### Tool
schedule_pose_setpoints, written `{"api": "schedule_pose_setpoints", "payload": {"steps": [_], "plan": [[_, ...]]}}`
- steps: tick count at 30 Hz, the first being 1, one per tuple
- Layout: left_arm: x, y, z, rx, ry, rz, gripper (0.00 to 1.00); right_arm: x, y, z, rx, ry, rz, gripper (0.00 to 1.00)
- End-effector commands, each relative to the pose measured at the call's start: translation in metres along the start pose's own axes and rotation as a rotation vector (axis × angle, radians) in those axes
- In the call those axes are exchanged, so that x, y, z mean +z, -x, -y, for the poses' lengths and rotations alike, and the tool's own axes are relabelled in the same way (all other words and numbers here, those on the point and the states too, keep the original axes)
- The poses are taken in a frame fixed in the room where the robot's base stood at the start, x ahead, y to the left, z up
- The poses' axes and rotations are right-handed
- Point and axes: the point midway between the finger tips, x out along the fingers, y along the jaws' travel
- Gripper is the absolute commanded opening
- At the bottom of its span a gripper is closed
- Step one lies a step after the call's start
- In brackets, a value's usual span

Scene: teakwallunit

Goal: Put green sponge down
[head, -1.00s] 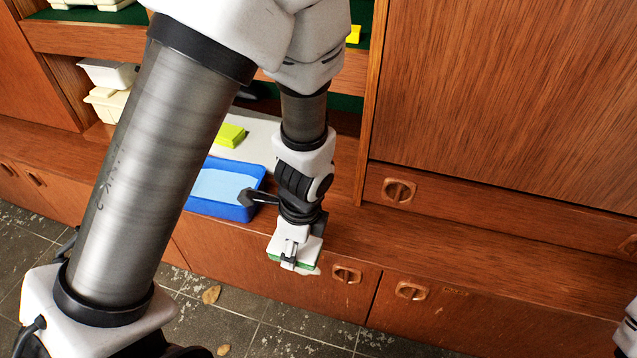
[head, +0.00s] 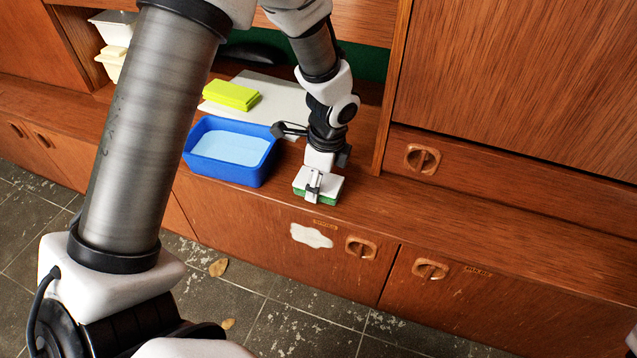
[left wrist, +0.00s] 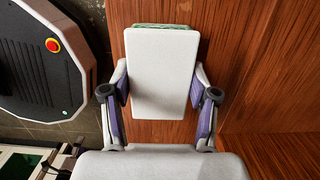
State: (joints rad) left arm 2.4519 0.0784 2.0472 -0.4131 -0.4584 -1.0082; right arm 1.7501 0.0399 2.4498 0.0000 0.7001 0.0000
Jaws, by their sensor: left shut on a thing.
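The green sponge (head: 329,190) is a block with a white face and a green layer beneath. My left gripper (head: 314,182) is shut on it from above, at the front edge of the wooden ledge (head: 460,208). I cannot tell whether the sponge touches the ledge. In the left wrist view the sponge's white face (left wrist: 163,72) lies between the two fingers of the left gripper (left wrist: 160,92), with a thin green edge at its far end.
A blue tub (head: 247,178) with a pale blue inside stands just left of the sponge. Behind it a yellow-green block (head: 231,95) lies on a white board (head: 284,97). Pale containers (head: 113,30) stand at the back left. The ledge to the right is clear.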

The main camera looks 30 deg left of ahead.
Motion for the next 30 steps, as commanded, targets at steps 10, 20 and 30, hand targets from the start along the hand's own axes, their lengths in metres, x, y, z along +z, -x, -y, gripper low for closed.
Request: {"api": "schedule_pose_setpoints", "payload": {"steps": [10, 20, 30], "plan": [[0.0, -0.003, 0.0, 0.001, 0.0, 0.0, 0.84, 0.0, 0.001, 0.0, 0.0, 0.0, 0.0, 0.84], [0.001, 0.012, 0.0, -0.002, -0.001, 0.0, 0.84, 0.0, 0.008, 0.0, 0.0, 0.0, 0.001, 0.84], [0.001, 0.097, 0.0, -0.003, 0.0, 0.001, 0.84, 0.0, 0.053, 0.0, 0.0, 0.0, 0.0, 0.84]]}}
